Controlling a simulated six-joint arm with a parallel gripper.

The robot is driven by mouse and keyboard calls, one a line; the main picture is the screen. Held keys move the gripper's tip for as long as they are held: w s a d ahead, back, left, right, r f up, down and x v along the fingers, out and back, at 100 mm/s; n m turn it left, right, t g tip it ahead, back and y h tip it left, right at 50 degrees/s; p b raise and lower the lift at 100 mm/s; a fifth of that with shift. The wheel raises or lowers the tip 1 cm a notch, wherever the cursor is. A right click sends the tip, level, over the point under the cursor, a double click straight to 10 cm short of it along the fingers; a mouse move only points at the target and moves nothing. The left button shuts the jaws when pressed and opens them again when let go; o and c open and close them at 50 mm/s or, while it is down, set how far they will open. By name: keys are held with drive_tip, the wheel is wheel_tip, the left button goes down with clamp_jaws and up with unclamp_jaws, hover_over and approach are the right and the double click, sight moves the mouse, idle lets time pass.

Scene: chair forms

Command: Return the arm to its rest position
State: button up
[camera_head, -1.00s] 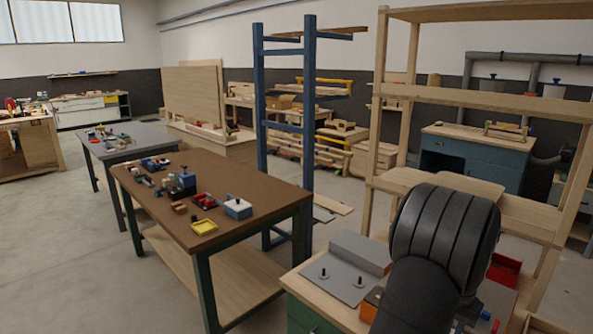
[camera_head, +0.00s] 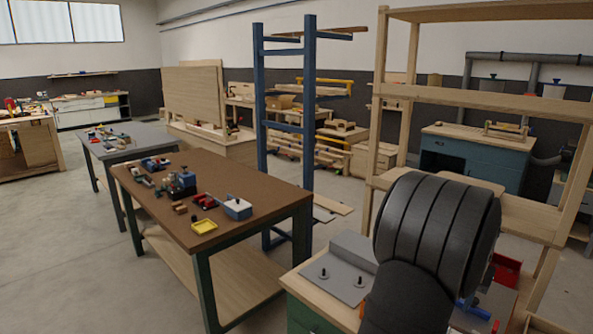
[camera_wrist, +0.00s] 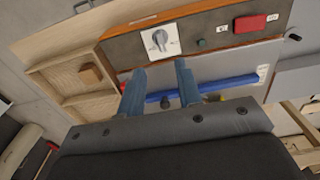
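My gripper (camera_wrist: 160,77) shows in the wrist view as two blue fingers set apart, with nothing between them. It hangs over a workbench with a control panel (camera_wrist: 207,45) and a blue bar (camera_wrist: 220,86); the bar lies beyond the fingers, and the fingers cover part of it. In the head view my dark, rounded arm link fills the lower right and hides the gripper.
In the head view, a bench with a grey plate (camera_head: 333,281) and a red bin (camera_head: 507,269) lies around my arm. A wooden shelf frame (camera_head: 480,98) stands close behind. A brown-topped table (camera_head: 240,180) is to the left. A wooden tray (camera_wrist: 60,78) shows in the wrist view.

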wheel_tip(320, 180, up, 7)
wheel_tip(320, 180, down, 18)
drive_tip(key=shift+r, duration=0.25)
drive_tip(key=n, duration=0.5)
drive_tip(key=shift+r, duration=0.15)
drive_tip(key=n, duration=0.4)
drive_tip(key=shift+d+n, duration=0.1)
drive_tip(key=shift+n, duration=0.2)
drive_tip(key=shift+r, duration=2.05)
